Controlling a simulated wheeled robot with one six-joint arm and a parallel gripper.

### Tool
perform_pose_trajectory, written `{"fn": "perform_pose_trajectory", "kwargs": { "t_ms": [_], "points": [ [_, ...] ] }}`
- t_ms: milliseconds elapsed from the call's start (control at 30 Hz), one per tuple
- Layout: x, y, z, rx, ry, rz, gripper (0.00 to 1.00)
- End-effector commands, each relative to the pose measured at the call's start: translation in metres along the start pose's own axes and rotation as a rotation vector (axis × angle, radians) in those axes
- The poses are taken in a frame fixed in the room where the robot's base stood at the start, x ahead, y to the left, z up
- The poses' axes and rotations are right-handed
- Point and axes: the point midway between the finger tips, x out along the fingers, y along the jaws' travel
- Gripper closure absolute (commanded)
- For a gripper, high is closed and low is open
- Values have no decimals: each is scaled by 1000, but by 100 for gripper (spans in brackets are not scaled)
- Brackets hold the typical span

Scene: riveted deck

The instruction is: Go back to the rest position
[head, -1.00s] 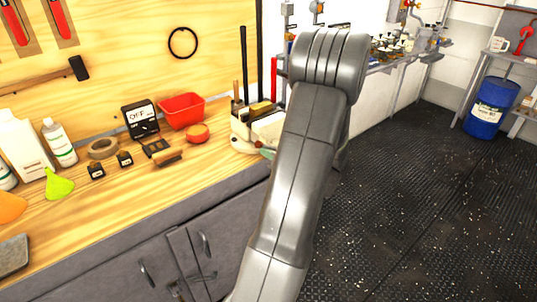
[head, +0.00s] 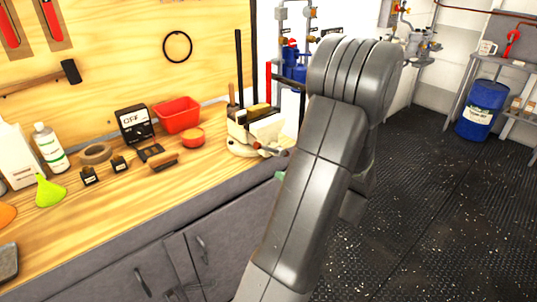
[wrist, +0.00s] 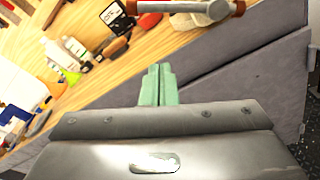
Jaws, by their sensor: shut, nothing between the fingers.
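My gripper shows in the wrist view (wrist: 157,85), its two green fingertips pressed together with nothing between them. It points toward the front edge of the wooden workbench (head: 110,212) and its grey cabinet front. In the head view my arm rises through the middle of the picture and hides most of the gripper. Only a small bit of green shows left of the arm, by the bench edge.
The bench holds a red bin (head: 178,114), an OFF meter (head: 135,122), a vise (head: 262,132), a green funnel (head: 48,191) and bottles. A blue drum (head: 482,110) stands at the far right. The dark floor (head: 430,200) right of my arm is clear.

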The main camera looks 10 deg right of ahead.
Motion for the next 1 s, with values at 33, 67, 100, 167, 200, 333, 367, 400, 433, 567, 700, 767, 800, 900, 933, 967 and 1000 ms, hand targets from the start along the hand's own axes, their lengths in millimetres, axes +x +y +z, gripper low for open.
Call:
{"fn": "perform_pose_trajectory", "kwargs": {
  "t_ms": [33,67,100,167,200,333,367,400,433,567,700,767,800,900,933,967,1000],
  "points": [
    [-1,0,0,0,0,0,100],
    [-1,0,0,0,0,0,100],
    [-1,0,0,0,0,0,100],
    [-1,0,0,0,0,0,100],
    [-1,0,0,0,0,0,100],
    [0,0,0,0,0,0,100],
    [1,0,0,0,0,0,100],
    [3,0,0,0,1,1,100],
    [6,0,0,0,1,1,100],
    [20,1,0,0,2,3,100],
    [44,2,0,-1,2,3,100],
    [55,2,0,-1,3,4,100],
    [62,2,0,0,2,3,100],
    [81,2,0,0,2,3,100],
    [86,2,0,0,3,3,100],
    [92,3,2,-1,2,3,100],
    [99,4,4,-1,1,3,100]
  ]
}}
